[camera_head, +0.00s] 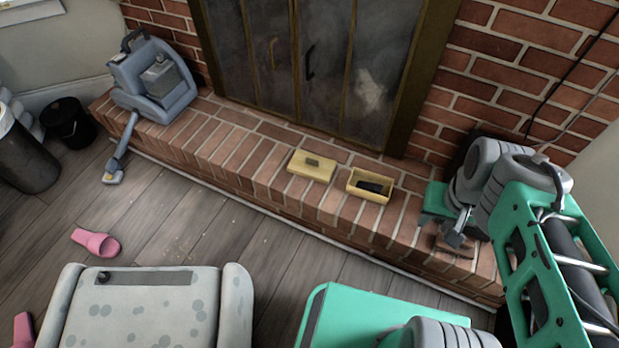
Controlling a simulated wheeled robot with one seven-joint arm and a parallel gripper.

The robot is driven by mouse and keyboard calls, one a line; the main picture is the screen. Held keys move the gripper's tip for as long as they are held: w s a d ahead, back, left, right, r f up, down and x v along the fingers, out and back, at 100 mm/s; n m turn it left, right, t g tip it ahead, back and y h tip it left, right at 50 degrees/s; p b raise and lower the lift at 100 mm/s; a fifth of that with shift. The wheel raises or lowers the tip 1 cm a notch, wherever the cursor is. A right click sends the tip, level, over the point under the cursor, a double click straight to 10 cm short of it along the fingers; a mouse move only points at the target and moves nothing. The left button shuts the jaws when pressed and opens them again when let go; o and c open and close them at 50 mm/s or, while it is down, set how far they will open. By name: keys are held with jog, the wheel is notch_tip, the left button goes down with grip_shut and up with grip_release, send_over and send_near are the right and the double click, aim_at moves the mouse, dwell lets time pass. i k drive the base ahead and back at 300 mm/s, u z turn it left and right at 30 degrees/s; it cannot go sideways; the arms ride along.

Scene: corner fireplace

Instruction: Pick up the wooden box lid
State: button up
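The box is the same pale yellow and holds a dark object (373,187). My gripper (454,242) is at the right end of the hearth, well to the right of the box and lid. It is small and partly hidden by its own parts, so I cannot tell whether its fingers are open or shut. Nothing touches the lid.
The brick hearth (236,150) runs below the dark fireplace doors (325,60). A blue-grey cleaning machine (155,80) stands at its left end, its nozzle on the wood floor. Pink slippers (96,243), a black bucket (68,123) and a dark bin (27,155) are at left.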

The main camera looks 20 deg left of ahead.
aim_at(319, 169)
jog(key=z, duration=0.1)
jog(key=k, duration=0.15)
jog(key=u, duration=1.05)
jog(key=i, duration=0.45)
jog(key=z, duration=0.05)
